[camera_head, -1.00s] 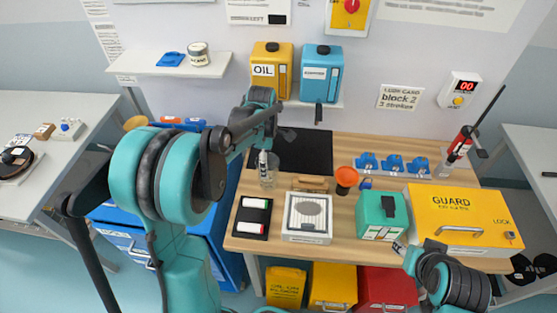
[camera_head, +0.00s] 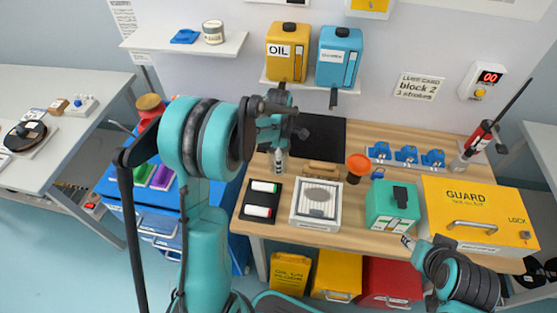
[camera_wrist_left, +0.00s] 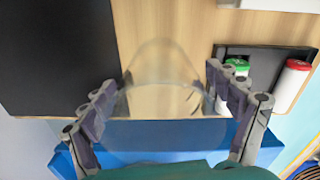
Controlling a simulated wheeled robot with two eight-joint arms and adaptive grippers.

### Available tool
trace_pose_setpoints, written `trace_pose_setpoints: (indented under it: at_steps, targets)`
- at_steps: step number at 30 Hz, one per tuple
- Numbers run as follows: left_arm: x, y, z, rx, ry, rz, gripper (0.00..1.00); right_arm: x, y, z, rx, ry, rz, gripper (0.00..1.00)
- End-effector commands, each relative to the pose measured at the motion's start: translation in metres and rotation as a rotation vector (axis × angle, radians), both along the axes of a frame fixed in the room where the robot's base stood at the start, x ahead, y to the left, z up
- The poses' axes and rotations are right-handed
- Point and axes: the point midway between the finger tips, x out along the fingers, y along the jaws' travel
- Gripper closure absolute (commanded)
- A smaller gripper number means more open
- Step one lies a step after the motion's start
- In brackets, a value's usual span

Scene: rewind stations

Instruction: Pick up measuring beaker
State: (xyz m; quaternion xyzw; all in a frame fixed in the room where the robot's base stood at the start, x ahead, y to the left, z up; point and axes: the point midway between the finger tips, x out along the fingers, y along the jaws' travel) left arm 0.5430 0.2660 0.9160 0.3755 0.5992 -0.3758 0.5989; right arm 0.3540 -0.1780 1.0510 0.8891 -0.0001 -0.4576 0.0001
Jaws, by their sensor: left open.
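The measuring beaker (camera_wrist_left: 165,75) is clear and see-through. In the left wrist view it stands between the spread fingers of my left gripper (camera_wrist_left: 165,105), with a finger on each side and gaps still showing. In the head view my left gripper (camera_head: 279,162) points down at the left back of the wooden bench, and the beaker there is mostly hidden by it. My right gripper (camera_head: 408,242) is low at the front right, near the green box; its jaws are too small to read.
A black mat (camera_head: 335,150) lies behind the beaker.

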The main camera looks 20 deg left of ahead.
Motion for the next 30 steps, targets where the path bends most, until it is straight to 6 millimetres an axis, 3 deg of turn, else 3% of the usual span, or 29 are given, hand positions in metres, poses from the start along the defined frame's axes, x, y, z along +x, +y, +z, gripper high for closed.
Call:
trace_pose_setpoints:
  at_steps: [6,12,23,30]
  targets:
    - [0.000,0.000,-0.001,0.000,0.000,0.000,0.13,0.000,0.000,0.001,0.000,0.000,0.000,0.60]
    - [0.000,0.000,-0.001,0.000,0.000,-0.001,0.64,0.000,0.000,0.001,0.000,0.000,0.000,0.60]
    - [0.000,0.000,0.001,0.000,0.000,-0.001,0.65,0.000,0.000,0.001,0.000,0.000,0.000,0.60]
    - [0.000,0.000,0.028,0.000,0.000,-0.001,0.65,0.000,0.000,0.012,0.000,0.000,0.000,0.60]
